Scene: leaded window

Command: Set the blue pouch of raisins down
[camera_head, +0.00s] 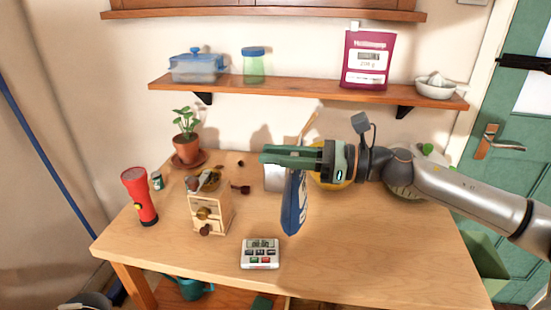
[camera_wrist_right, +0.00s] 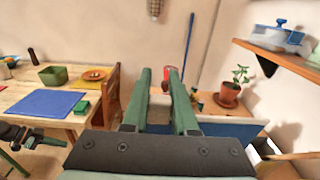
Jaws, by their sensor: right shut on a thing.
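The blue pouch (camera_head: 294,205) hangs upright below my right gripper (camera_head: 266,155) in the head view, above the middle of the table (camera_head: 360,265). The gripper's green fingers point left and are shut on the pouch's top. I cannot tell whether the pouch's bottom touches the table. In the right wrist view the two fingers (camera_wrist_right: 160,70) reach forward, and a blue patch to their right looks like part of the pouch (camera_wrist_right: 232,129).
A white timer (camera_head: 260,254) lies in front of the pouch. A wooden grinder (camera_head: 210,213) and a red flashlight (camera_head: 139,196) stand to the left. A pale canister (camera_head: 273,180) and a yellow item (camera_head: 330,183) are behind. The front right tabletop is clear. A shelf (camera_head: 300,92) hangs above.

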